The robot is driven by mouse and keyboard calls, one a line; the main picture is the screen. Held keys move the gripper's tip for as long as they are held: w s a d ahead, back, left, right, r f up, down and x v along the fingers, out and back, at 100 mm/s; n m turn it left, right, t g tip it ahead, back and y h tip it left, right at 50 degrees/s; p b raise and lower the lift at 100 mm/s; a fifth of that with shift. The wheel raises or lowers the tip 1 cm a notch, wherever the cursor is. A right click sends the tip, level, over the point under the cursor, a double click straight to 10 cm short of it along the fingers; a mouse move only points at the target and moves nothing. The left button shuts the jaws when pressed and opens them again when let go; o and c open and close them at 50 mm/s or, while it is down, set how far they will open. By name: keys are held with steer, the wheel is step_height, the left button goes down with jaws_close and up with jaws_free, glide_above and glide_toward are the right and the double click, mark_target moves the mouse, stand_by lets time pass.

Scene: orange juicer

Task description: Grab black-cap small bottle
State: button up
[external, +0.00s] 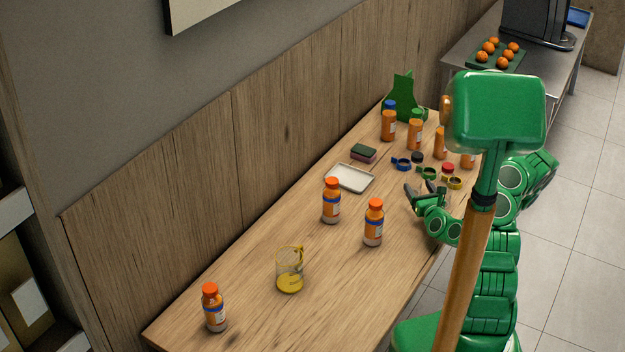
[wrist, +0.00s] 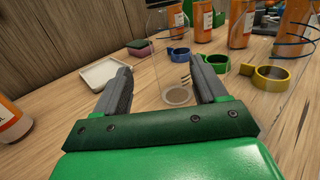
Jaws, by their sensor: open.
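A black cap (external: 417,157) shows in the external view, among tape rolls beyond my gripper; its body is hard to make out. In the wrist view a clear, see-through vessel (wrist: 178,93) stands upright just beyond and between my fingers. It seems to be the black-cap small bottle, but its top is cut off by the frame. My gripper (external: 419,187) is open, low over the table; it also shows in the wrist view (wrist: 160,66). Nothing is visibly held between its fingers.
A blue tape roll (external: 401,163), a green one (external: 428,173) and a yellow one (external: 454,183) lie nearby, beside a red cap (external: 448,168). A white tray (external: 350,178) lies left. Orange bottles (external: 331,203) stand around. A yellow-bottomed beaker (external: 289,275) stands nearer the front.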

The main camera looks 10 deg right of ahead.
mark_target(417, 183)
steer(key=shift+s+d+f+h, duration=0.1)
steer(key=shift+d+f+h, duration=0.2)
steer(key=shift+d+f, duration=0.5)
steer(key=shift+w+a, duration=0.1)
steer(key=shift+w, duration=3.55)
steer(key=c, duration=0.7)
